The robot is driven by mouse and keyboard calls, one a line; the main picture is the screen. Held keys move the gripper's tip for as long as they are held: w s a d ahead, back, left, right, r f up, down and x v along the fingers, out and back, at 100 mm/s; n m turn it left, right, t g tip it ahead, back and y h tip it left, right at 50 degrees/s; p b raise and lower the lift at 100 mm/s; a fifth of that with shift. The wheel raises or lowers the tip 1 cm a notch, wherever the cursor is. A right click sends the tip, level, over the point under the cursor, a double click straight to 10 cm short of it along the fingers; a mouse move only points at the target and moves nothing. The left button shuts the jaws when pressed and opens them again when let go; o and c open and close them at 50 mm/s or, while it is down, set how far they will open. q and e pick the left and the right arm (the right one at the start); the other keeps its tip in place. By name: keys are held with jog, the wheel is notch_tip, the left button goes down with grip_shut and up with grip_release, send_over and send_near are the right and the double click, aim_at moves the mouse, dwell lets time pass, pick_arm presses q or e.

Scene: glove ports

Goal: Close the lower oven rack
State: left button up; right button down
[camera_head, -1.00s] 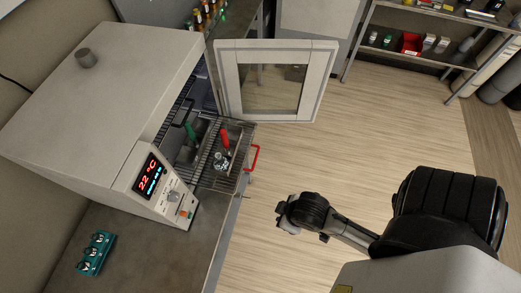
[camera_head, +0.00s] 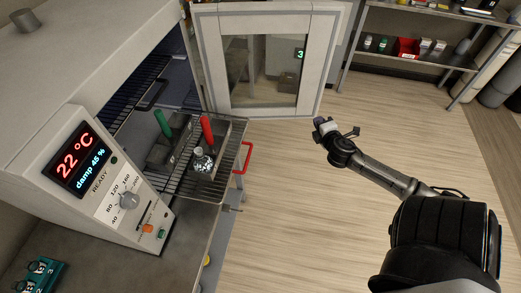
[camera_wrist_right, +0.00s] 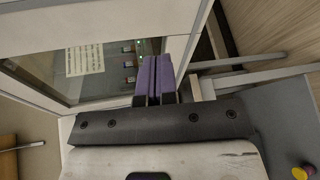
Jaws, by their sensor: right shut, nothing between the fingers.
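The oven (camera_head: 60,75) stands at the left with its door (camera_head: 322,60) swung open. The lower oven rack (camera_head: 207,187) is pulled out of the opening, its red handle (camera_head: 248,158) at the outer end. On it are a tray (camera_head: 237,135), a red-handled item (camera_head: 207,130), a green-handled item (camera_head: 162,122) and a small glassy object (camera_head: 203,160). The upper rack (camera_head: 140,85) with a dark handle sits further in. My right gripper (camera_head: 320,124) is to the right of the red handle, apart from it. Its purple fingers (camera_wrist_right: 157,80) are shut and empty. My left gripper is out of view.
The open door stands behind the rack. A counter edge (camera_head: 222,240) runs below the oven, with a teal holder (camera_head: 40,273) at lower left. Shelves (camera_head: 420,55) with a red bin (camera_head: 407,48) stand at the back right. The floor between is clear.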

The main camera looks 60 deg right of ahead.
jog(key=w+a+f+n+t+y, duration=0.1)
jog(key=a+n+t+y, duration=0.1)
jog(key=a+n+y, duration=0.9)
jog(key=w+a+f+n+t+y, duration=0.1)
jog(key=n+y, duration=0.5)
jog(key=n, duration=1.2)
jog(key=x, duration=1.3)
jog(key=shift+w+r, duration=0.3)
jog(key=shift+r, duration=0.05)
jog(key=shift+d, duration=0.1)
